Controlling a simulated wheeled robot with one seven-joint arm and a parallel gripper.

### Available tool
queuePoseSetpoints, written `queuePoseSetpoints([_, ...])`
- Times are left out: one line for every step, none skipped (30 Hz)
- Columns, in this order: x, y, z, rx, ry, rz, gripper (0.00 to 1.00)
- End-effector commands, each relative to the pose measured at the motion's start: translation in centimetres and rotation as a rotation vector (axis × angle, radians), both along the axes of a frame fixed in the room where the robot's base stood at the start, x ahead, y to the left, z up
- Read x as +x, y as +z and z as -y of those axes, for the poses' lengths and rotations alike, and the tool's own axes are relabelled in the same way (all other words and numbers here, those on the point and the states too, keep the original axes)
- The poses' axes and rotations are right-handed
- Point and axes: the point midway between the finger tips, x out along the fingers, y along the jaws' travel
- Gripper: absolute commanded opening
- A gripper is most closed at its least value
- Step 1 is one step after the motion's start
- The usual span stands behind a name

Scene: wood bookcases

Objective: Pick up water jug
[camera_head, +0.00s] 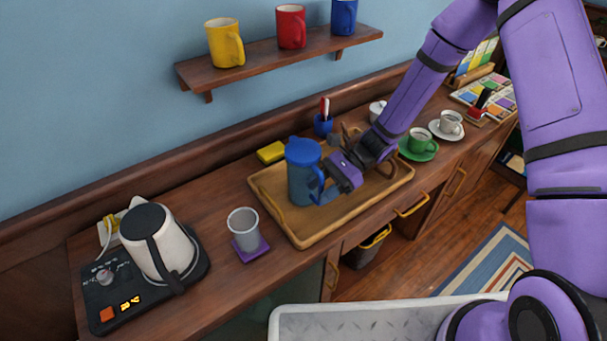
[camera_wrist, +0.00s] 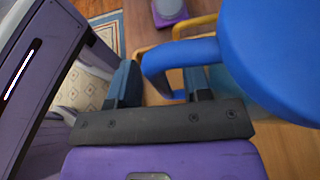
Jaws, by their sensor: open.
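The water jug (camera_head: 301,182) is a translucent blue jug with a bright blue lid and a handle on its right side. It stands upright on the wooden tray (camera_head: 270,184). My gripper (camera_head: 326,190) is at the jug's handle side. In the wrist view the jug's lid (camera_wrist: 282,48) fills the upper right, and its blue handle reaches between the two fingers of my gripper (camera_wrist: 160,82). The fingers are open, one on each side of the handle. I cannot tell whether either finger touches it. The jug's lower part is mostly hidden in the wrist view.
A grey cup (camera_head: 243,227) on a purple coaster and a white kettle (camera_head: 157,243) stand left of the tray. A yellow sponge (camera_head: 271,152) and blue pen cup (camera_head: 323,125) are behind it. Green (camera_head: 420,140) and white (camera_head: 451,122) cups stand right. A mug shelf (camera_head: 275,58) hangs above.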

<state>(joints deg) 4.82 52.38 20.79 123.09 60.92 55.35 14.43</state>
Motion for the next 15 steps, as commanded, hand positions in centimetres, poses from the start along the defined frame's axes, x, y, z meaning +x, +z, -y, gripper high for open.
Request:
queuePoseSetpoints([0.02, 0.01, 0.02, 0.000, 0.000, 0.000, 0.45])
queuePoseSetpoints([0.03, 0.02, 0.03, 0.000, -0.001, 0.000, 0.45])
queuePoseSetpoints([0.03, 0.02, 0.04, 0.000, -0.001, 0.000, 0.45])
queuePoseSetpoints([0.03, 0.02, 0.04, 0.000, -0.001, 0.000, 0.42])
queuePoseSetpoints([0.04, 0.02, 0.04, 0.000, -0.001, 0.000, 0.35])
queuePoseSetpoints([0.04, 0.02, 0.04, 0.000, -0.001, 0.000, 0.26])
queuePoseSetpoints([0.04, 0.03, 0.05, 0.000, -0.001, 0.000, 0.19])
queuePoseSetpoints([0.04, 0.03, 0.05, 0.000, -0.001, 0.000, 0.12])
queuePoseSetpoints([0.05, 0.03, 0.06, 0.000, -0.001, 0.000, 0.03])
queuePoseSetpoints([0.05, 0.03, 0.06, 0.000, -0.001, 0.000, 0.00])
queuePoseSetpoints([0.05, 0.03, 0.06, 0.000, -0.001, 0.000, 0.00])
queuePoseSetpoints([0.05, 0.03, 0.05, 0.000, -0.001, 0.000, 0.00])
queuePoseSetpoints([0.06, 0.03, 0.06, 0.000, -0.001, 0.000, 0.00])
queuePoseSetpoints([0.06, 0.03, 0.06, 0.000, -0.001, 0.000, 0.00])
queuePoseSetpoints([0.07, 0.09, 0.03, 0.002, 0.000, 0.001, 0.00])
